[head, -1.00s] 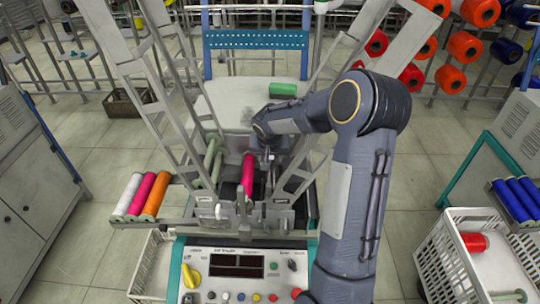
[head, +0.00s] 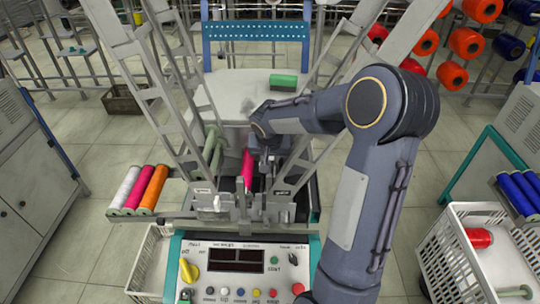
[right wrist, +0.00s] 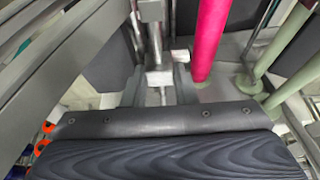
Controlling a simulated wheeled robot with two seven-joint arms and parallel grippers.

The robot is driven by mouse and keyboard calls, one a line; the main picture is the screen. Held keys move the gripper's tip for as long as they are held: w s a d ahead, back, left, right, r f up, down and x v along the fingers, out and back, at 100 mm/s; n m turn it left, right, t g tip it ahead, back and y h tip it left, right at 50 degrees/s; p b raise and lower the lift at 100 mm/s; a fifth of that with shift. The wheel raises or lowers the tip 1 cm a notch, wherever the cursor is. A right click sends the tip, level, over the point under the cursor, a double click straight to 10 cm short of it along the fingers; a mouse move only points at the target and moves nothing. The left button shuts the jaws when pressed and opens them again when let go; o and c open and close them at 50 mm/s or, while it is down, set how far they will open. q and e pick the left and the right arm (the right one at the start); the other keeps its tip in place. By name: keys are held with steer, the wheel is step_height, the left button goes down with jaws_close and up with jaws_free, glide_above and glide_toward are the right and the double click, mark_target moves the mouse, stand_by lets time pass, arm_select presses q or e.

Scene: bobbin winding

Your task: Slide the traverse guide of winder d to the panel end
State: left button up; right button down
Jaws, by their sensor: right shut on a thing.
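The winder (head: 190,245) stands in front of me with its control panel at the near end. A pink bobbin (head: 248,168) sits in its middle and also shows in the right wrist view (right wrist: 208,40). My right gripper (head: 267,162) is down in the winder just right of the pink bobbin. It is shut on a small grey part, which seems to be the traverse guide; the arm and metalwork hide most of it. In the right wrist view, a grey metal block (right wrist: 158,78) shows beyond the dark gripper body. My left gripper is not in view.
Sloping metal frames (head: 150,90) rise on both sides of my right forearm. White, pink and orange bobbins (head: 153,190) lie on a left side shelf. A white crate (head: 450,250) stands at the right. A green bobbin (head: 283,82) lies on the white surface behind.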

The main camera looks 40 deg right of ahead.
steer(key=c, duration=1.2)
jaws_free()
steer(key=shift+o, duration=0.2)
steer(key=v, duration=0.7)
steer(key=shift+r, duration=0.45)
steer(key=shift+c, duration=0.5)
